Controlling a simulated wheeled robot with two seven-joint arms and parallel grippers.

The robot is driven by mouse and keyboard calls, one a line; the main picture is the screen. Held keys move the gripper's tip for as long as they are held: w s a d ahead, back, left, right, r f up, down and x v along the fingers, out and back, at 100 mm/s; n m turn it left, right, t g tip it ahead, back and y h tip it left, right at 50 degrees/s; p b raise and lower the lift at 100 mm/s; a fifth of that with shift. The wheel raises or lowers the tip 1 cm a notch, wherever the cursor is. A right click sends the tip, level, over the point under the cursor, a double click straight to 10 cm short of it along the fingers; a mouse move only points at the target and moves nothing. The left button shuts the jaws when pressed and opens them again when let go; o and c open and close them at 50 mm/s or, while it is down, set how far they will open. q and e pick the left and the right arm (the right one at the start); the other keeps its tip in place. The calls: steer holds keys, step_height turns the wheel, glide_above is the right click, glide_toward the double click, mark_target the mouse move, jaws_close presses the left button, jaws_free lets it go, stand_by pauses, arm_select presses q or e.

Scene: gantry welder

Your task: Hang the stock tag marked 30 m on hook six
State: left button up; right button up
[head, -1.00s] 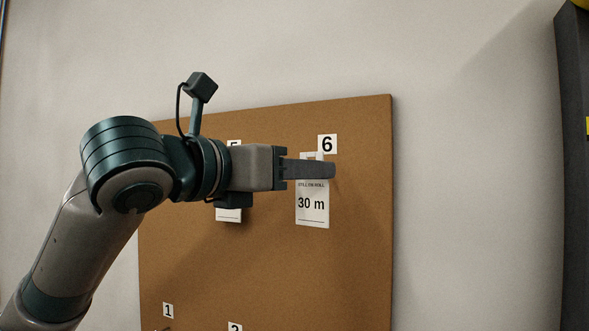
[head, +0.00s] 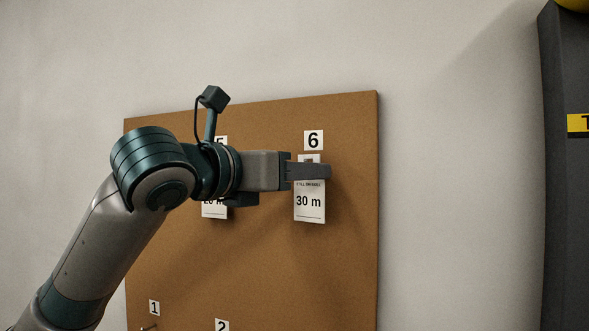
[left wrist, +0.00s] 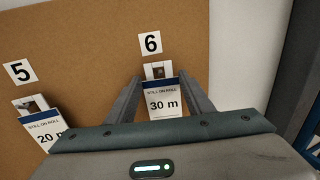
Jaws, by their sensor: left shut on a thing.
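The white stock tag marked 30 m (head: 310,204) is upright between the fingers of my left gripper (head: 312,171), just below the label 6 (head: 313,140). In the left wrist view the 30 m tag (left wrist: 163,106) sits between the two fingers (left wrist: 162,88), and the gripper is shut on it. The tag's top, with a slot, lies at a small dark spot under the label 6 (left wrist: 150,43). Hook six itself is mostly hidden, and I cannot tell whether it passes through the slot. My right gripper is not in view.
A brown board (head: 345,260) on the wall bears the numbered labels. A 20 m tag (left wrist: 44,130) hangs under the label 5 (left wrist: 19,71), left of my gripper. Labels 1 (head: 154,307) and 2 (head: 221,325) are lower down. A dark post (head: 560,200) stands at the right.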

arm_select(q)
steer(key=shift+w+d+f, duration=0.1)
steer(key=shift+w+f, duration=0.1)
steer(key=shift+w, duration=0.15)
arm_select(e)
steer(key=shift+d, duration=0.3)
arm_select(q)
steer(key=o, duration=1.2)
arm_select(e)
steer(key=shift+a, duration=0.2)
arm_select(q)
steer(key=shift+s, duration=0.15)
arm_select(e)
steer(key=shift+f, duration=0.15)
arm_select(q)
steer(key=b+v, duration=0.8)
steer(key=v, duration=0.9)
steer(key=shift+a, duration=0.2)
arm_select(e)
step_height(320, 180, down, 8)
